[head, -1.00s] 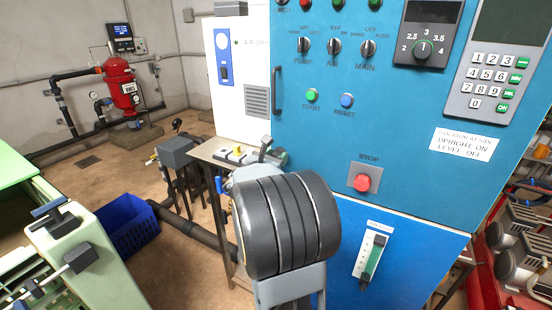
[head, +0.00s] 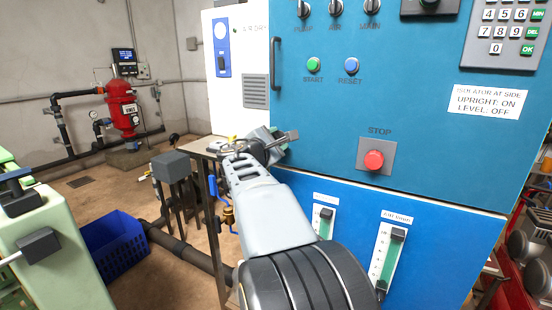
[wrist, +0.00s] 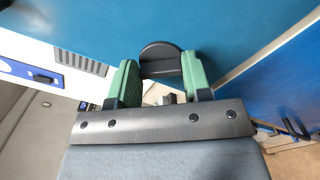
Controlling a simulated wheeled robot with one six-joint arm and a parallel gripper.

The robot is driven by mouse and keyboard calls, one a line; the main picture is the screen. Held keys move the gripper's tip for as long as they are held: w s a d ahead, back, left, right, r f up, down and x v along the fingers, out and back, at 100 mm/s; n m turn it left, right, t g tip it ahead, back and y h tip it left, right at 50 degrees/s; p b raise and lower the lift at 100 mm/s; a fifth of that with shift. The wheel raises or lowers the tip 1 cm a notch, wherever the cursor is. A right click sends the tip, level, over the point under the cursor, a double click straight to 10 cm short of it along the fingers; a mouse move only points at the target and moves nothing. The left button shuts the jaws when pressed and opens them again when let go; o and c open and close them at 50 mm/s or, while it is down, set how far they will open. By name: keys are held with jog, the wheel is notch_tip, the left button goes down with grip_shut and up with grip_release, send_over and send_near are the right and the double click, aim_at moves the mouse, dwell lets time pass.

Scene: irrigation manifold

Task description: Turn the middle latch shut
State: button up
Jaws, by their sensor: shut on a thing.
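My gripper (head: 266,143) is at the lower left part of the blue cabinet front. In the wrist view its two green fingers (wrist: 160,84) are shut on a dark grey, round-ended latch (wrist: 161,57) that lies against the blue panel. In the head view a dark lever-like piece (head: 290,137) sticks out to the right of the fingers. The jaws hide part of the latch, and its exact angle is hard to tell. No other latch can be made out clearly.
The blue cabinet (head: 420,130) carries a red stop button (head: 373,160) and a vertical black handle (head: 275,63). A small table (head: 205,150) stands behind my gripper. A blue crate (head: 115,245) and a green machine (head: 55,240) are at the left.

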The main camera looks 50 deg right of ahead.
jog(key=m+b, duration=0.3)
jog(key=b, duration=0.1)
jog(key=m+b, duration=0.4)
jog(key=b, duration=0.1)
jog(key=shift+f+m, duration=0.2)
jog(key=shift+m, duration=0.1)
jog(key=shift+r+m+b, duration=0.1)
jog(key=shift+m+b, duration=0.2)
jog(key=shift+b, duration=0.1)
jog(key=o, duration=0.9)
jog(key=v, duration=1.4)
jog(key=shift+b, duration=0.35)
